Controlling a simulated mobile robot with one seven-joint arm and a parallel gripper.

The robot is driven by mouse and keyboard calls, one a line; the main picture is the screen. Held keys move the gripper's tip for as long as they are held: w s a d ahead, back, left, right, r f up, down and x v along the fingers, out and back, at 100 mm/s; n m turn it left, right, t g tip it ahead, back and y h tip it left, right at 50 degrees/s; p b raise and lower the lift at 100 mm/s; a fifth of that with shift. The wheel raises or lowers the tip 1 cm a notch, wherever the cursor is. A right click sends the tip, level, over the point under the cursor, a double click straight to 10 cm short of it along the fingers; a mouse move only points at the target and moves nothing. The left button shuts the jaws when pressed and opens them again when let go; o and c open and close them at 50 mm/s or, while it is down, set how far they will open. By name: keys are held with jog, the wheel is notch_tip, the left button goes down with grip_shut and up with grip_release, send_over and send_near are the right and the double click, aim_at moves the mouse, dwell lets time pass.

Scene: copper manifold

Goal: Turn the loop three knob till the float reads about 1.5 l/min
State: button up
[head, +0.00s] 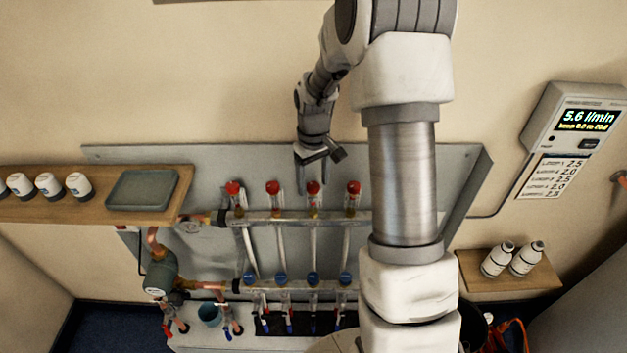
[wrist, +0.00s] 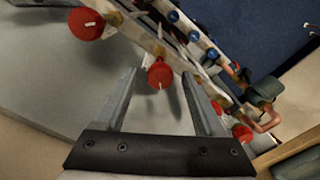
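The manifold's upper bar (head: 290,219) carries a row of red knobs over small sight tubes. The third red knob from the left (head: 314,187) is directly below my gripper (head: 313,180). In the wrist view, a red knob (wrist: 160,77) with a pale mark shows between my two spread fingertips (wrist: 159,72), with a gap on each side. It seems to be the third knob; contact is not visible. My gripper is open and empty. The sight tube of loop three (head: 314,207) is too small to read its float. A wall display (head: 587,120) reads 5.6 l/min.
The second (head: 273,187) and fourth (head: 354,187) red knobs stand close on either side. Blue caps (head: 312,278) line the lower bar. A wooden shelf (head: 110,214) with a grey tray is at left; a small shelf with bottles (head: 497,259) is at right.

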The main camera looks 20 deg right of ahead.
aim_at(314, 185)
notch_tip(314, 185, up, 17)
jog(key=shift+r, duration=0.2)
dwell(0.5)
dwell(0.3)
jog(key=s+a+r+t, duration=0.3)
jog(key=s+a+r, duration=0.3)
jog(key=s, duration=0.5)
jog(key=s+a+f+m+t, duration=0.1)
jog(key=s+a+m+t, duration=0.1)
jog(key=s, duration=1)
jog(key=shift+s+a+f+t, duration=0.3)
jog(key=shift+a, duration=0.55)
